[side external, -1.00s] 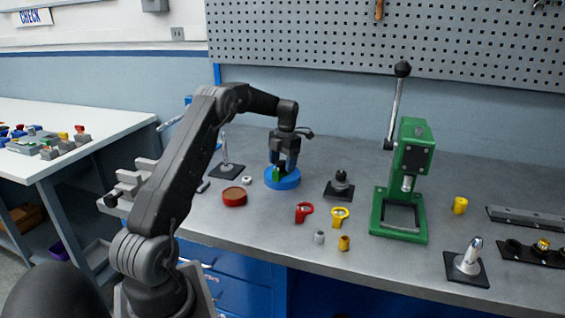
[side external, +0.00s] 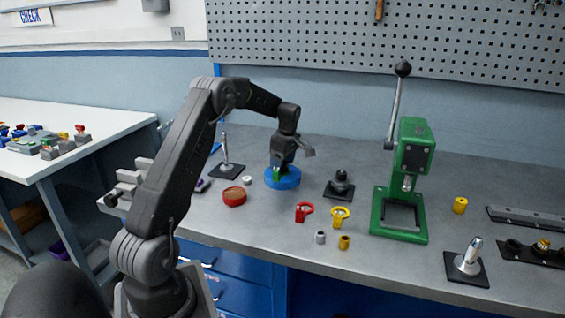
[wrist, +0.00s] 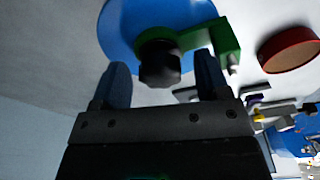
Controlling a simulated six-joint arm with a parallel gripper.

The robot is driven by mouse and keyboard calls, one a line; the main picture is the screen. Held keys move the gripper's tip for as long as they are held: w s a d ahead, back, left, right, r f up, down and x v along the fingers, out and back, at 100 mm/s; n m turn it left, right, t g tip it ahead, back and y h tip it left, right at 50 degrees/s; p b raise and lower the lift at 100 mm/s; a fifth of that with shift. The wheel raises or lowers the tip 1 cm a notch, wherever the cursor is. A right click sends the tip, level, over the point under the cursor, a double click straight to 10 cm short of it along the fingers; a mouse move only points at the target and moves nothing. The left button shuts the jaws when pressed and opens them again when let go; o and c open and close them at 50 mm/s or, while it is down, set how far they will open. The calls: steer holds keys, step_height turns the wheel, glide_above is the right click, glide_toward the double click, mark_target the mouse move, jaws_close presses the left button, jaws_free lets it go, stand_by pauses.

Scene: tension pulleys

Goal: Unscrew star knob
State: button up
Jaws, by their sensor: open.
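The star knob (wrist: 160,62) is a dark knob on a green part (wrist: 215,40) that stands on a round blue base (wrist: 118,25). In the wrist view the knob lies between and just beyond the fingertips of my gripper (wrist: 163,75). The fingers are apart, one on each side of it; I cannot tell whether they touch it. In the side external view my gripper (side external: 281,167) is low over the blue base (side external: 284,183) and hides the knob. A bit of the green part (side external: 276,176) shows below the fingers.
A red round dish (side external: 234,197) sits just left of the blue base. A black stand (side external: 340,185) is to its right, and a post on a dark plate (side external: 226,160) is behind left. A green press (side external: 402,180) stands farther right. Red and yellow parts (side external: 304,212) lie in front.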

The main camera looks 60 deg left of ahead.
steer(key=m+t, duration=0.1)
steer(key=m, duration=0.6)
steer(key=c, duration=1.2)
steer(key=n, duration=0.4)
steer(key=shift+n+g, duration=0.3)
steer(key=n, duration=0.8)
steer(key=shift+w+r+g+h, duration=0.1)
steer(key=shift+g+h, duration=0.3)
steer(key=n, duration=0.4)
steer(key=o, duration=1.2)
